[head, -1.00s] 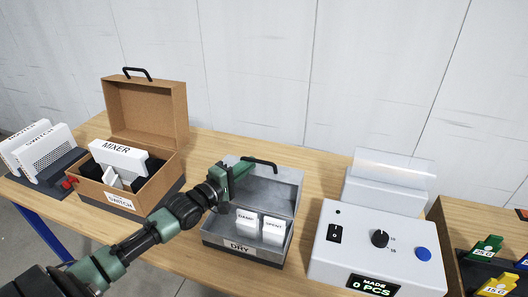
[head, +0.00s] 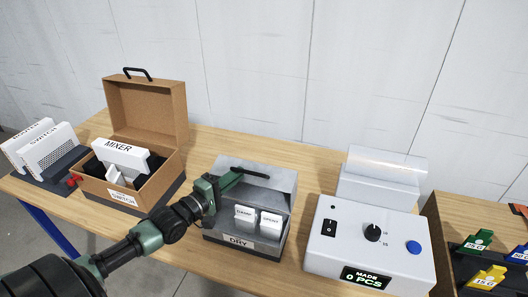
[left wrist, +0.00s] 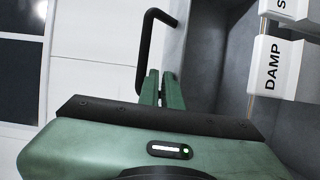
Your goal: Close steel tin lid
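The steel tin (head: 214,237) is a grey metal box labelled DRY on the table. Its lid (head: 277,186) stands raised at the back, leaning forward over the tin. White packs marked DAMP (head: 244,214) and SPENT (head: 270,219) sit inside. The lid's black handle (head: 254,173) shows at the top edge; it also shows in the left wrist view (left wrist: 145,50). My right gripper is not in view.
An open brown case (head: 146,108) with a MIXER pack stands to the left. A grey control box (head: 345,255) reading 0 PCS stands close on the right. A bare strip of table (head: 305,190) lies between it and the tin. A wall is behind.

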